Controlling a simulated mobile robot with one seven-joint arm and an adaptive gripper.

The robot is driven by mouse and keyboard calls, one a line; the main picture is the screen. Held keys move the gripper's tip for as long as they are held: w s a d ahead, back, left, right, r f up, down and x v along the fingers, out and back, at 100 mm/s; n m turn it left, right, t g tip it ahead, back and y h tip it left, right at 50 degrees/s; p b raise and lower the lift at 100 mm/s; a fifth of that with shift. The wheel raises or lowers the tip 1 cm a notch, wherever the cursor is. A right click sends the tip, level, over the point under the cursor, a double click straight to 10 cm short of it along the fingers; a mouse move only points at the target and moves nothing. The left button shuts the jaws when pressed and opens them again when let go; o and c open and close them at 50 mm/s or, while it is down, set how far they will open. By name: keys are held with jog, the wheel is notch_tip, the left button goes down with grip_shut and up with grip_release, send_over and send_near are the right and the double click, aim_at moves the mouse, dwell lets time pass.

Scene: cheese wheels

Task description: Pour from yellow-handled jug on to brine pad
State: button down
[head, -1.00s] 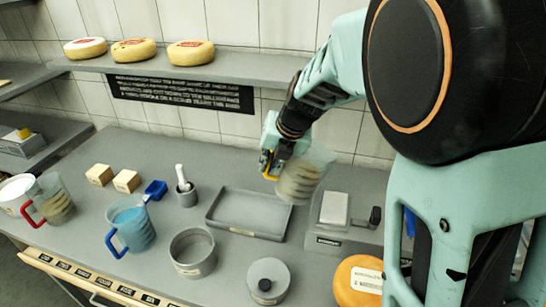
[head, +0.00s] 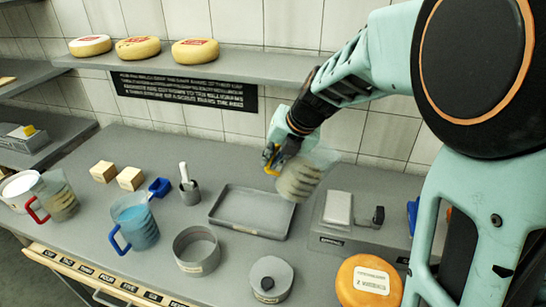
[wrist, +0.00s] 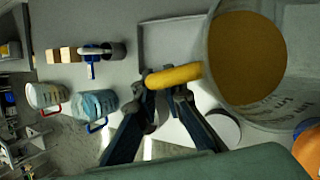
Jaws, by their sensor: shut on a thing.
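The yellow-handled jug (head: 300,178) is clear-walled and held above the bench, over the right end of the grey tray. It leans to the right. My gripper (head: 275,160) is shut on its yellow handle (wrist: 174,76). In the wrist view the jug (wrist: 290,115) shows a brown-orange content (wrist: 247,57) inside. A pale rectangular pad (head: 338,208) lies on a grey base to the right of and below the jug. I cannot read the label on that base, so I cannot confirm that it is the brine pad. No stream from the jug shows.
The grey tray (head: 224,221) is empty. A blue-handled jug (head: 139,229), a red-handled jug (head: 60,200), a round open pot (head: 181,254), a lidded weight-like cylinder (head: 279,289) and an orange cheese wheel (head: 347,290) stand around it. A shelf (head: 290,62) hangs above.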

aim_at(285, 166)
jog(key=shift+w+d+r, duration=0.1)
jog(key=shift+r, duration=0.25)
jog(key=shift+d+f+m+y, duration=0.15)
jog(key=shift+f+m+y, duration=0.3)
jog(key=shift+y, duration=0.75)
jog(key=shift+f+b, duration=0.15)
jog(key=shift+b, duration=0.15)
jog(key=shift+y, duration=0.3)
jog(key=shift+d+r+y+b, duration=0.2)
jog(key=shift+d+y+b, duration=0.35)
jog(key=shift+b, duration=1.35)
jog(key=shift+d+r+m+y+b, duration=0.4)
jog(key=shift+y+b, duration=0.35)
jog(key=shift+b, duration=0.7)
jog(key=shift+d+r+y, duration=0.15)
jog(key=shift+d+y, duration=0.15)
jog(key=shift+d, duration=0.15)
jog(key=shift+d+r+y+p, duration=0.3)
jog(key=shift+d+y+p, duration=0.25)
jog(key=shift+p, duration=1.2)
